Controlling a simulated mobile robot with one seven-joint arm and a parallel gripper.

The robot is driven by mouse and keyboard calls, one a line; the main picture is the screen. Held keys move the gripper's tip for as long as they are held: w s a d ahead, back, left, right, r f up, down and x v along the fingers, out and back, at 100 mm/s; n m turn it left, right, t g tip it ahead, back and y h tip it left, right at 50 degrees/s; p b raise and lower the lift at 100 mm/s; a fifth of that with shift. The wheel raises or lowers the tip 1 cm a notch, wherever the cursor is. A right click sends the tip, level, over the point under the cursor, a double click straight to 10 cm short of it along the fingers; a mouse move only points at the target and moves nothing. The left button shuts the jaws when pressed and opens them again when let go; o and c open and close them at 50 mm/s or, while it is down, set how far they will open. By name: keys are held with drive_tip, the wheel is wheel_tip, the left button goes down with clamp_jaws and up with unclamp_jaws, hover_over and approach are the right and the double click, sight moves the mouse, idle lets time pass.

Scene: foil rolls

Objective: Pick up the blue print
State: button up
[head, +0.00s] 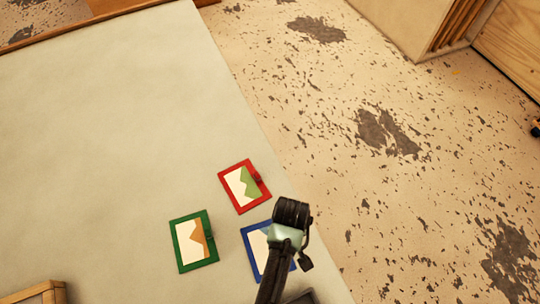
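The blue print (254,245) is a small picture with a blue frame and a pale inside. It lies on the pale tabletop (110,130) near its right edge, in the lower middle of the head view. My dark and pale green arm covers its right part. My gripper (304,262) is at the end of this arm, over or beside the blue print's right side. Its fingers are mostly hidden by the arm, so I cannot tell whether they are open or touch the print.
A red-framed print (241,187) lies just above the blue one, and a green-framed print (192,241) lies to its left. A wooden crate (42,292) stands at the bottom left. The table's upper area is clear. Speckled floor lies right of the edge.

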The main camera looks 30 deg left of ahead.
drive_tip(key=shift+c, duration=0.3)
clamp_jaws()
drive_tip(key=shift+r, duration=0.15)
